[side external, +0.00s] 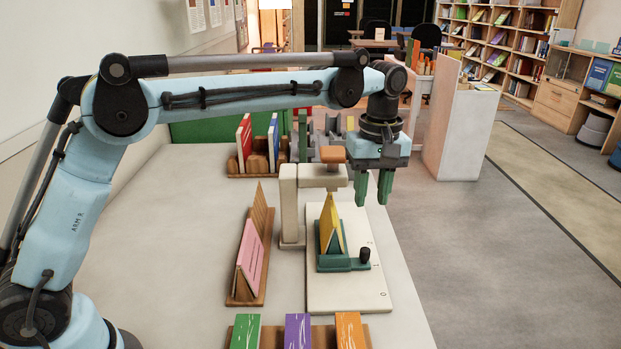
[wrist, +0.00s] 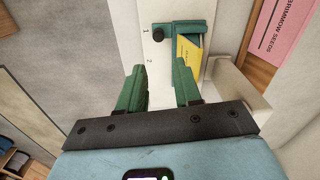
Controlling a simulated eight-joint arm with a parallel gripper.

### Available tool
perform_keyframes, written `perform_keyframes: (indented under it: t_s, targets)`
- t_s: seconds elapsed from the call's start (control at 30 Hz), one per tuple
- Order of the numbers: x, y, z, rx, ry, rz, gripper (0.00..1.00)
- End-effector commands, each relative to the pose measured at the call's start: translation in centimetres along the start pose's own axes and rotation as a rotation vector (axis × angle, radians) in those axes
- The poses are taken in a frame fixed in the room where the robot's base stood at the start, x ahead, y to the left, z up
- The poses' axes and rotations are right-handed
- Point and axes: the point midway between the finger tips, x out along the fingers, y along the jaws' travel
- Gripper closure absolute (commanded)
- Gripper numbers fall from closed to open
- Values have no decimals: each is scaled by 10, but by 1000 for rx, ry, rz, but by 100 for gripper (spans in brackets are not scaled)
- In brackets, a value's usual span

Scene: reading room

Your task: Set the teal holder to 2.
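The teal holder (side external: 333,262) carries a yellow card (side external: 331,225) and sits on a white board (side external: 345,297) with number marks along its right side. A black knob (side external: 365,255) stands on the holder's right end. In the wrist view the holder (wrist: 203,28) is at the top, and its knob (wrist: 157,34) is beside the mark 1; the mark 2 is nearer my gripper. My gripper (side external: 373,195) is open and empty, above the board's far end and apart from the holder. Its two green fingers (wrist: 160,88) are spread.
A cream post with an overhanging arm (side external: 318,177) and an orange-brown block on top stands close left of my gripper. A pink card (side external: 250,260) leans in a wooden rack at left. Coloured books (side external: 298,332) line the front; more books (side external: 244,143) stand behind.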

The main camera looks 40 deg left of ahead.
Motion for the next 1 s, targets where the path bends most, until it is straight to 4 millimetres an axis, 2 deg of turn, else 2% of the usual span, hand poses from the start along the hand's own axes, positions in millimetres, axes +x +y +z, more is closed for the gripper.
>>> perform_keyframes:
  t_s: [0.27, 0.8, 1.0]
  targets:
    - [16, 5, 1, -22, -5, -13, 66]
    - [103, 3, 2, -21, -4, -12, 66]
    - [121, 3, 2, -21, -4, -12, 66]
